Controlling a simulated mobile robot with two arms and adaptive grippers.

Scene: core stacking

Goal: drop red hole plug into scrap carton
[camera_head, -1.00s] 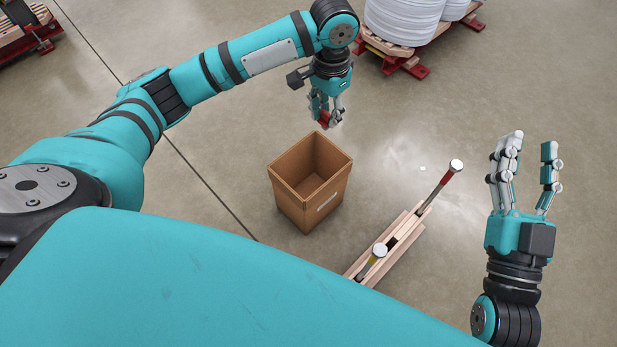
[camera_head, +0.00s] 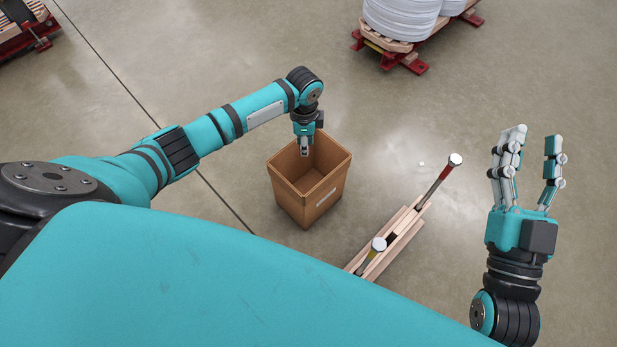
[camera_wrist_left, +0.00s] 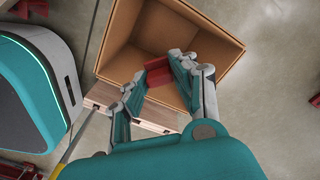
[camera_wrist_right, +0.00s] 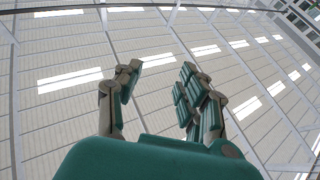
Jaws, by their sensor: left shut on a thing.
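The scrap carton (camera_head: 322,201) is an open brown box standing upright on the floor in the middle of the head view. My left gripper (camera_head: 304,152) points down over the carton's opening at its far side. In the left wrist view the red hole plug (camera_wrist_left: 156,67) shows between the fingertips of my left gripper (camera_wrist_left: 160,68), with the carton's inside (camera_wrist_left: 128,60) beyond it. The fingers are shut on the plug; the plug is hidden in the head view. My right gripper (camera_head: 530,140) is raised, open and empty, at the right; its spread fingers also show in the right wrist view (camera_wrist_right: 158,80).
A wooden rack (camera_head: 402,243) with two long-handled hammers (camera_head: 440,178) stands right of the carton. A red-footed pallet with white rolls (camera_head: 403,20) is at the back, and another loaded pallet (camera_head: 25,35) at the far left. Floor behind the carton is clear.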

